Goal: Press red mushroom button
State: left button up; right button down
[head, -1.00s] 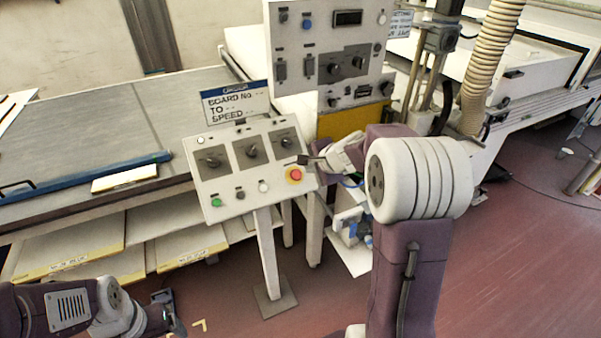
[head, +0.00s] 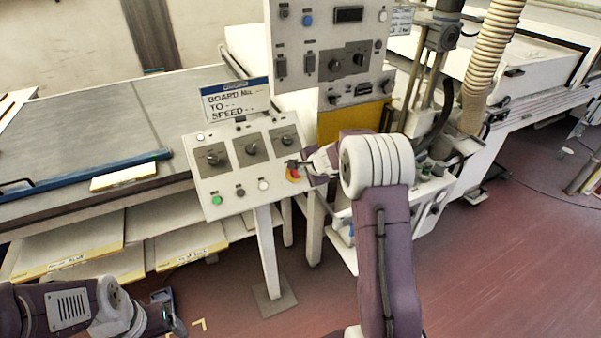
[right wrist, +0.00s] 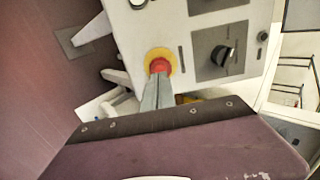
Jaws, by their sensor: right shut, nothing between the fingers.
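The red mushroom button (head: 294,175) with its yellow surround sits at the lower right of the sloped control panel (head: 220,190). In the head view my right gripper (head: 291,164) covers part of it. In the right wrist view the red cap (right wrist: 159,65) shows just beyond the tips of my right gripper (right wrist: 160,76). Its fingers are shut and empty, lined up with the cap. I cannot tell whether they touch it. My left gripper (head: 172,312) is low at the bottom left, far from the panel; its fingers are not clear.
The panel also has several dark rotary switches, a green button (head: 217,200) and white buttons. A taller control box (head: 325,50) stands behind it. A sign (head: 236,100) stands above the panel. A conveyor table (head: 90,130) lies to the left. Red floor (head: 510,250) is clear at right.

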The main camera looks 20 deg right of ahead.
aim_at(296, 172)
jog(key=shift+x, duration=1.4)
